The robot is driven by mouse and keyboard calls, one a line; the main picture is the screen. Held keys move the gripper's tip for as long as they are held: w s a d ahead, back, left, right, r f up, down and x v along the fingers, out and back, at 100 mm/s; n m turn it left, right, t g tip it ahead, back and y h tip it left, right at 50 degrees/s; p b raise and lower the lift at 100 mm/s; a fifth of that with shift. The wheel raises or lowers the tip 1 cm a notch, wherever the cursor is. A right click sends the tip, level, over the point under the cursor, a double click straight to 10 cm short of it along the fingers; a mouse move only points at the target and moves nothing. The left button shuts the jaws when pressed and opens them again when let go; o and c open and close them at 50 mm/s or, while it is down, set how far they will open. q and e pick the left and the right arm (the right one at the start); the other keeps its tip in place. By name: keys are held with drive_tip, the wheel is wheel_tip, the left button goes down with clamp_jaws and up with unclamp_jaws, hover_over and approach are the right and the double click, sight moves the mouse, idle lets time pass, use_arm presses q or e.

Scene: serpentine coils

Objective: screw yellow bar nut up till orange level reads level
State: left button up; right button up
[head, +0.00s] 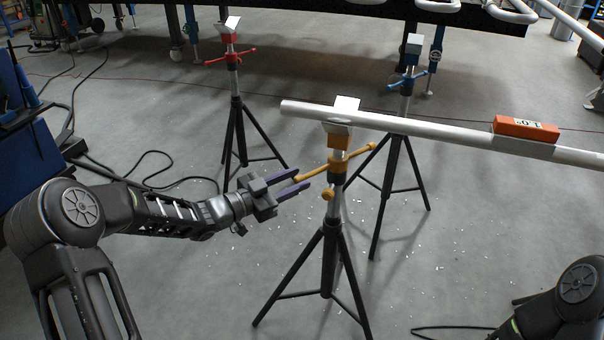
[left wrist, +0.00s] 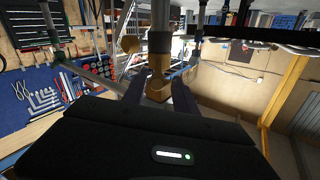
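The yellow bar nut (head: 337,166) sits on the post of the nearest tripod stand, with a long yellow bar (head: 352,157) through it and a yellow knob (head: 328,194) just below. My left gripper (head: 301,178) is at the bar's left end, its purple fingers apart on either side of it. In the left wrist view, yellow parts (left wrist: 158,84) show between the spread fingers; contact cannot be told. The orange level (head: 526,128) lies on the white pipe (head: 430,128), which passes over the yellow stand's head. Its display is too small to read surely. My right gripper is out of view.
A red-handled stand (head: 232,60) and a blue-handled stand (head: 407,80) stand behind. Black tripod legs spread around the yellow stand. Cables (head: 150,165) lie on the floor at left, beside a blue cabinet (head: 30,120). White bits litter the floor.

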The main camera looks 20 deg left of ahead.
sight(330, 165)
use_arm(q)
drive_tip(key=shift+d, duration=0.1)
drive_tip(key=x, duration=0.7)
drive_tip(key=shift+w+d, duration=0.2)
drive_tip(key=shift+w, duration=0.1)
drive_tip(key=shift+c, duration=0.4)
clamp_jaws()
idle(1.0)
